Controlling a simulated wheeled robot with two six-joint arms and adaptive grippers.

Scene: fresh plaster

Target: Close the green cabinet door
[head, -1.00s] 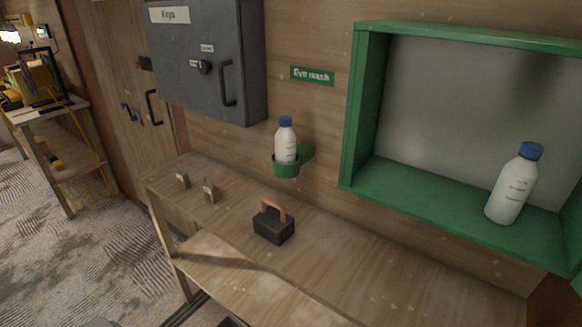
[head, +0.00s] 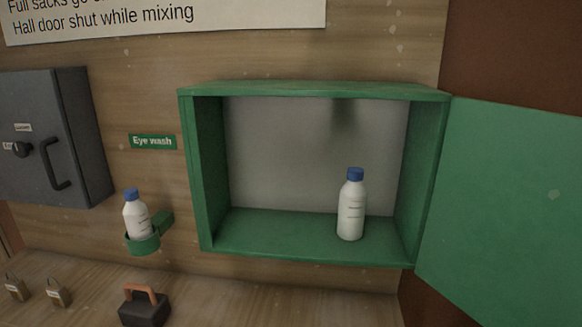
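The green cabinet (head: 312,88) is on the wooden wall in the head view, with its front open. Its green door (head: 510,210) is swung wide open to the right, hinged on the cabinet's right side; its right part runs out of the picture. A white bottle with a blue cap (head: 350,212) stands upright inside the cabinet, right of the middle. Neither of my grippers shows in the head view.
Left of the cabinet, a second white bottle (head: 137,217) sits in a green wall holder (head: 142,246). A grey key cabinet (head: 70,140) juts out at the far left. Below, a wooden shelf (head: 230,300) bears padlocks (head: 57,293) and a black block with an orange handle (head: 145,308).

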